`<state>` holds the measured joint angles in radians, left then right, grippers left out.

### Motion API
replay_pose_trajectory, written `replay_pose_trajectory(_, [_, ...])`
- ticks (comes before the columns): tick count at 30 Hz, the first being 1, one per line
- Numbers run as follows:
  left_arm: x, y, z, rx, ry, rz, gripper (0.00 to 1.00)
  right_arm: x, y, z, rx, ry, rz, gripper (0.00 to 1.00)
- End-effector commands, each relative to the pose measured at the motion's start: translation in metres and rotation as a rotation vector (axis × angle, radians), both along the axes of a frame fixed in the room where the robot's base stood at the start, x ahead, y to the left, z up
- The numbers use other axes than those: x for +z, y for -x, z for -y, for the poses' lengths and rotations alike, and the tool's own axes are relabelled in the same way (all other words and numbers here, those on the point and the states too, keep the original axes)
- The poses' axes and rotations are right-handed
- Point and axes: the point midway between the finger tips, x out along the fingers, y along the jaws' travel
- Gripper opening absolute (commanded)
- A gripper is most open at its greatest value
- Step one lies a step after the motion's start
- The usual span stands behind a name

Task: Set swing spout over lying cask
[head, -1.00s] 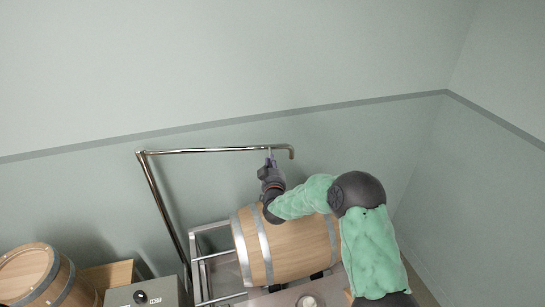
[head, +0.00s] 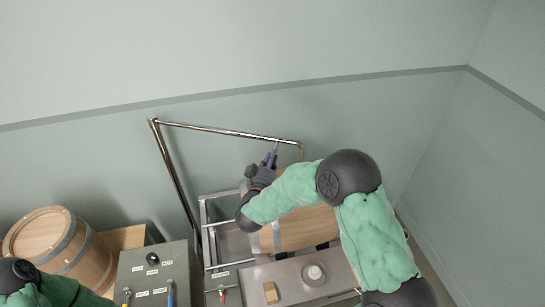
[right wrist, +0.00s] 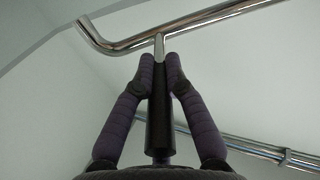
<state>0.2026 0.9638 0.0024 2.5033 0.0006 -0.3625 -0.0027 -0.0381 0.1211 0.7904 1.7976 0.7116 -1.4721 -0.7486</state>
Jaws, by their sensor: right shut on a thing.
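The swing spout (head: 225,131) is a steel pipe arm on a slanting-looking post at the left, with a down-bent outlet at its right end. My right gripper (head: 271,160) is shut on the dark handle (right wrist: 158,115) hanging under the pipe close to the outlet. In the right wrist view the purple fingers close on both sides of this handle, and the bent end (right wrist: 92,38) is at the upper left. The lying cask (head: 305,232) is largely hidden under my right arm. The outlet appears beyond the cask in the head view; its height above it is unclear. My left gripper is out of view.
A steel frame (head: 204,218) is beside the cask. A second cask (head: 88,262) stands at the lower left, near a grey control box (head: 153,272) with valves. A small wooden block (head: 270,292) lies on the metal surface in front. The wall behind is bare.

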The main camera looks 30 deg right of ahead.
Motion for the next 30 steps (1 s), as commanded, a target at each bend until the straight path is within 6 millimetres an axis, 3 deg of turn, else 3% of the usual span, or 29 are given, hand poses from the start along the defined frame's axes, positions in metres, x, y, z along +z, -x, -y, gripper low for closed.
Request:
replay_pose_trajectory(1, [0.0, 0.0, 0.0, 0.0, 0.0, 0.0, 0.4, 0.002, -0.001, -0.001, 0.003, 0.001, 0.006, 0.0])
replay_pose_trajectory(2, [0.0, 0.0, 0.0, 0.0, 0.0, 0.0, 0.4, 0.002, -0.001, -0.001, 0.003, 0.001, 0.006, 0.19])
replay_pose_trajectory(4, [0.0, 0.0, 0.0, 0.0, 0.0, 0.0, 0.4, 0.002, -0.001, 0.0, 0.002, 0.001, 0.006, 0.37])
replay_pose_trajectory(17, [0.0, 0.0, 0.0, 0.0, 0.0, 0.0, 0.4, 0.001, 0.003, -0.004, 0.001, 0.0, 0.002, 0.37])
replay_pose_trajectory(30, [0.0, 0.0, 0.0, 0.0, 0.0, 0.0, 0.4, 0.001, 0.061, -0.057, 0.005, 0.001, 0.002, 0.37])
